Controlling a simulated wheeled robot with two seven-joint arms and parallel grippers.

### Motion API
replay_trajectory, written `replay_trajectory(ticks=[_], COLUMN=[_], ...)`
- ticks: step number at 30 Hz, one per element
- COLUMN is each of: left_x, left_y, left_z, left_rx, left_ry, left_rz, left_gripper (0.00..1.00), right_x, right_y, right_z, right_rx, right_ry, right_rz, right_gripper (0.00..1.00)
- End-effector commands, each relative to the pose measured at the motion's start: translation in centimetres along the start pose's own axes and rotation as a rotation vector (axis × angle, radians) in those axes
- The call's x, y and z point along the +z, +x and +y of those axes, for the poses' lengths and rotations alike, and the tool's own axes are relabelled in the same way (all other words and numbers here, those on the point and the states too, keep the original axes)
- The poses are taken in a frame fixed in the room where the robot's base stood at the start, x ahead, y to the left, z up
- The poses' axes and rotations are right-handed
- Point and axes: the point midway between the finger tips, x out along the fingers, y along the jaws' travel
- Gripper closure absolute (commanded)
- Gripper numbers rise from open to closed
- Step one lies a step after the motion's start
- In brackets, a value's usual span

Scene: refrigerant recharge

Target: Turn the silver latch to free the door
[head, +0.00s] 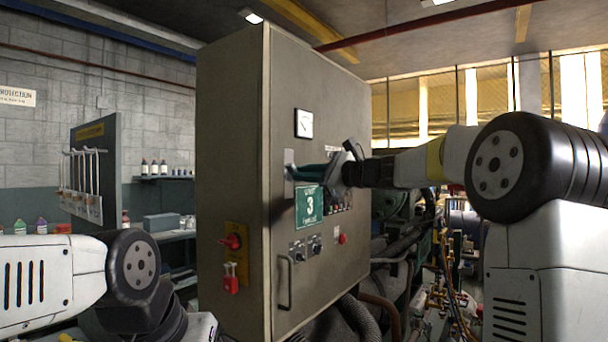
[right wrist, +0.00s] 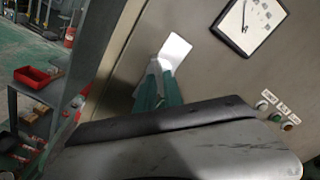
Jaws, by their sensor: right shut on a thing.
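A tall grey cabinet (head: 230,160) stands in the middle of the head view, its door (head: 345,255) facing right. The silver latch (head: 289,190) is a pale plate near the door's left edge, at mid height. In the right wrist view the latch (right wrist: 175,50) shows as a bright tilted plate beyond the fingers. My right gripper (head: 297,170) reaches in from the right, and its teal fingers (right wrist: 157,80) are shut on the latch. The gripped part is hidden by the fingers. My left arm shows at lower left, but its gripper is not visible.
A green sign with a 3 (head: 309,207), a gauge (head: 304,123) and several buttons sit on the door near my right gripper. A door handle (head: 284,283) is lower down. A red switch (head: 232,241) is on the cabinet side. Hoses (head: 358,318) run below.

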Motion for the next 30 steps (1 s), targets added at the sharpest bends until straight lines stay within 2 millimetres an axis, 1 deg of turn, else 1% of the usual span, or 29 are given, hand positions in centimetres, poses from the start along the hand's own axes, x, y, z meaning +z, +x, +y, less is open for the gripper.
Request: replay_trajectory(ticks=[1,6,9,12,20,23,28,29,30], left_x=[0.00,0.00,0.00,0.00,0.00,0.00,0.00,0.00,0.00], left_y=[0.00,0.00,0.00,0.00,0.00,0.00,0.00,0.00,0.00], left_z=[0.00,0.00,0.00,0.00,0.00,0.00,0.00,0.00,0.00], left_rx=[0.000,0.000,0.000,0.000,0.000,0.000,0.000,0.000,0.000], left_ry=[0.000,0.000,0.000,0.000,0.000,0.000,0.000,0.000,0.000], left_rz=[0.000,0.000,0.000,0.000,0.000,0.000,0.000,0.000,0.000], left_gripper=[0.39,0.39,0.39,0.39,0.39,0.39,0.39,0.39,0.39], right_x=[0.16,0.18,0.18,0.19,0.21,0.21,0.23,0.23,0.24], right_y=[-0.10,-0.11,-0.11,-0.11,-0.11,-0.11,-0.11,-0.11,-0.11], right_z=[-0.31,-0.34,-0.35,-0.35,-0.36,-0.37,-0.39,-0.39,-0.39], right_rx=[-0.007,-0.007,-0.007,-0.007,-0.008,-0.008,-0.008,-0.008,-0.008], right_ry=[-0.034,-0.251,-0.345,-0.380,-0.389,-0.471,-0.688,-0.691,-0.687], right_rz=[-0.001,0.000,0.000,0.000,0.000,0.000,0.001,0.001,0.001], right_gripper=[1.00,1.00,1.00,1.00,1.00,1.00,1.00,0.85,0.77])
